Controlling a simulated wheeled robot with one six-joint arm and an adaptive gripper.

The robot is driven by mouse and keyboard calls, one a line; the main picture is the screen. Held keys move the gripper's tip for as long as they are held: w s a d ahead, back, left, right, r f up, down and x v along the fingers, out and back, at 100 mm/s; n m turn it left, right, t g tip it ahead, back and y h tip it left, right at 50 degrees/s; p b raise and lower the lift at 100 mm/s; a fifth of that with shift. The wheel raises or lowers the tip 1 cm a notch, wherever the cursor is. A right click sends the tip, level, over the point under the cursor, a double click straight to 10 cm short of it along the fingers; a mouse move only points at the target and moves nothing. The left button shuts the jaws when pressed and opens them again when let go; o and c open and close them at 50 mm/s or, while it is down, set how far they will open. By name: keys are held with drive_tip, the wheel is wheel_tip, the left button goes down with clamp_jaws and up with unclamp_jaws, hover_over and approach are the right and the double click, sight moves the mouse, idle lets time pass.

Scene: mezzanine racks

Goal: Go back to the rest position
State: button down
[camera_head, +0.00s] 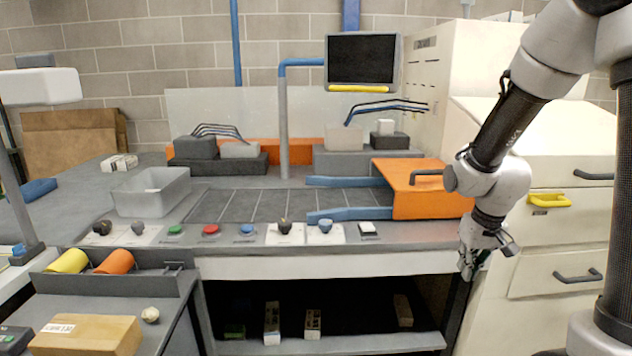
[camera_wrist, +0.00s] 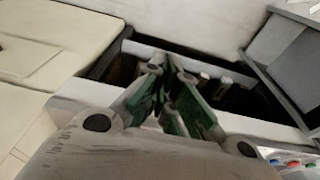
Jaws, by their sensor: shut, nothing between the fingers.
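My arm hangs down at the right of the head view, with my gripper (camera_head: 468,268) low in front of the right end of the workbench (camera_head: 330,266). In the wrist view my gripper (camera_wrist: 166,82) points toward the dark open space under the bench. Its green-padded fingers come together at the tips, shut with nothing between them. The gripper appears apart from the bench and the cabinet, though the exact gap is hard to tell.
A white cabinet (camera_head: 560,236) with drawer handles stands close to the right of my gripper. An orange block-like housing (camera_head: 425,200) sits on the bench above it. A lower shelf (camera_head: 365,343) holds small boxes. A grey bin (camera_head: 150,193) and several buttons are farther left.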

drive_tip(key=s+r+t, duration=0.2)
drive_tip(key=s+r, duration=1.6)
drive_tip(key=shift+s+d, duration=0.4)
drive_tip(key=shift+d, duration=0.05)
drive_tip(key=shift+a, duration=0.15)
